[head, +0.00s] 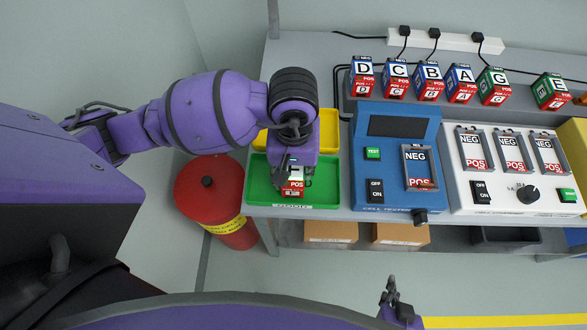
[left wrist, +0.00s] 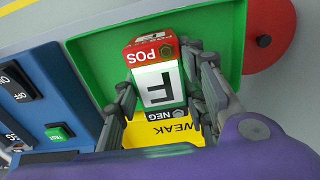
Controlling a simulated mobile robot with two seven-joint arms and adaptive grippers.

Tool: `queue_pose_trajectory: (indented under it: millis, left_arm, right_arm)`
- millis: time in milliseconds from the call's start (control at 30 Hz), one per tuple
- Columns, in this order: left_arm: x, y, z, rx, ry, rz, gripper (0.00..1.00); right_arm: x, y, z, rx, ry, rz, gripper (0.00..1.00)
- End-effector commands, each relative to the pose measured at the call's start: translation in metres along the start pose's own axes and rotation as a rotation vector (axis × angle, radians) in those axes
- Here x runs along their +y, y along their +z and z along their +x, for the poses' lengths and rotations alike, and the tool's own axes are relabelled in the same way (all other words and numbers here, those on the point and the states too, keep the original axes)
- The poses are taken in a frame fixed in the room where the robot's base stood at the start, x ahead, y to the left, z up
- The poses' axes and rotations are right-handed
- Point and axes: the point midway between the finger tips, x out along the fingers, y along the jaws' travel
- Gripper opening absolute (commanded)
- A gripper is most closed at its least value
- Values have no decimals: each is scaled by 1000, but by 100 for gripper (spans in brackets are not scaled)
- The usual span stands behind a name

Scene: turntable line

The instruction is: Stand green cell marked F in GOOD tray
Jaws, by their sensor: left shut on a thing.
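The green cell marked F (left wrist: 160,88) is between the fingers of my left gripper (left wrist: 172,95), which is shut on it. In the left wrist view its white F face shows, with the red POS end toward the top of the picture and the NEG end toward the bottom. The cell is over the green GOOD tray (head: 258,188), whose floor also shows in the left wrist view (left wrist: 100,55). In the head view the gripper hides most of the cell (head: 293,184). I cannot tell whether it touches the tray floor. My right gripper (head: 392,292) is low in front of the bench, its jaws unclear.
A yellow WEAK tray (head: 328,130) lies behind the green one. A blue cell tester (head: 385,155) stands to the right, then a white charger (head: 505,195). Several cells (head: 430,82) stand on the back shelf. A red bin (head: 205,185) is left of the bench.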

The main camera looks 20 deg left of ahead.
Motion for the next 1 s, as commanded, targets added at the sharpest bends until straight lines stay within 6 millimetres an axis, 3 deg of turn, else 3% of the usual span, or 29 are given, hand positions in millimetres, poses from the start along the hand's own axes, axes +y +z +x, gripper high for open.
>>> queue_pose_trajectory:
  millis: [100, 433, 467, 600, 1000]
  left_arm:
    - [0, 0, 9, 2, 0, 0, 0]
    - [0, 0, 13, 2, -1, 0, 0]
    - [0, 0, 14, 1, -2, 0, 40]
    - [0, 0, 12, 2, -1, -1, 57]
    - [0, -1, 4, 4, 1, 0, 57]
  right_arm:
    - [0, 0, 0, -1, 0, -1, 0]
    - [3, 6, 1, -7, 1, -8, 0]
    - [3, 5, 1, -6, 2, -8, 0]
    - [5, 4, 1, -4, 4, -10, 0]
    - [4, -2, 0, 4, 3, -10, 0]
